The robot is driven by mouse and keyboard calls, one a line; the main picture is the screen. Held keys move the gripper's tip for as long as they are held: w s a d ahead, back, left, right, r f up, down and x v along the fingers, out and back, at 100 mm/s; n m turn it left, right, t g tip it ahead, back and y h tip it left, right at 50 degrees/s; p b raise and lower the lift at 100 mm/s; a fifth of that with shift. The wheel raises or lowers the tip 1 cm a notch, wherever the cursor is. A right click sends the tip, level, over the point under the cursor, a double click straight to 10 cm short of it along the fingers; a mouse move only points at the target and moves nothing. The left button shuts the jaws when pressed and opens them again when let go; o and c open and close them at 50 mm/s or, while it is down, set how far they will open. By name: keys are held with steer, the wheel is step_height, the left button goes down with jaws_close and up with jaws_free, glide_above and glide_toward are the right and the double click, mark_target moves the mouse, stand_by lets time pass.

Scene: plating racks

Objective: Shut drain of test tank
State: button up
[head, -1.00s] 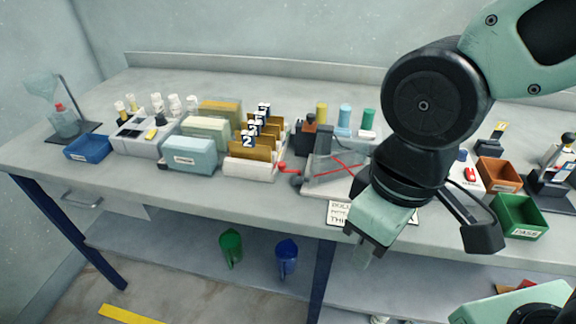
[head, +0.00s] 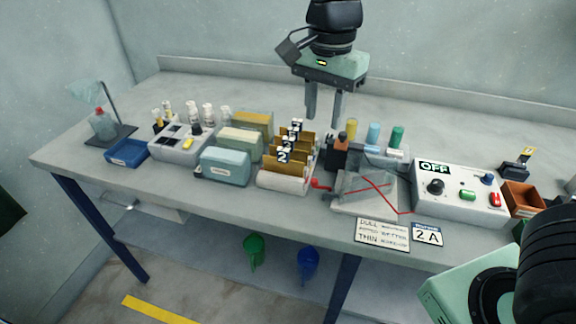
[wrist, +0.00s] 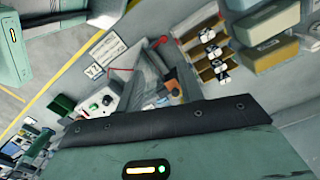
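The test tank (head: 352,184) is a clear wedge-shaped box with red lines, on a pale base at mid-bench. A red drain handle (head: 318,184) sticks out at its left side, low by the bench front. In the wrist view the tank (wrist: 148,72) and the red handle (wrist: 162,42) show upside down. I cannot tell the valve's exact angle. My gripper (head: 324,118) hangs above the back of the bench, behind the tank and well above it. Its two fingers point down, apart, with nothing between them.
A row of numbered brown panels (head: 290,162) in a rack stands close left of the handle. A bottle with a dark body (head: 337,155) and coloured-cap cylinders stand behind the tank. A control box reading OFF (head: 460,195) is to the right. Signs lie in front.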

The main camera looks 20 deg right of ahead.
mark_target(315, 179)
steer(key=shift+m, duration=0.4)
steer(key=f, duration=1.1)
steer(key=w+f, duration=0.1)
steer(key=f, duration=0.5)
steer(key=shift+b, duration=0.3)
steer(key=shift+r, duration=0.1)
jaws_close()
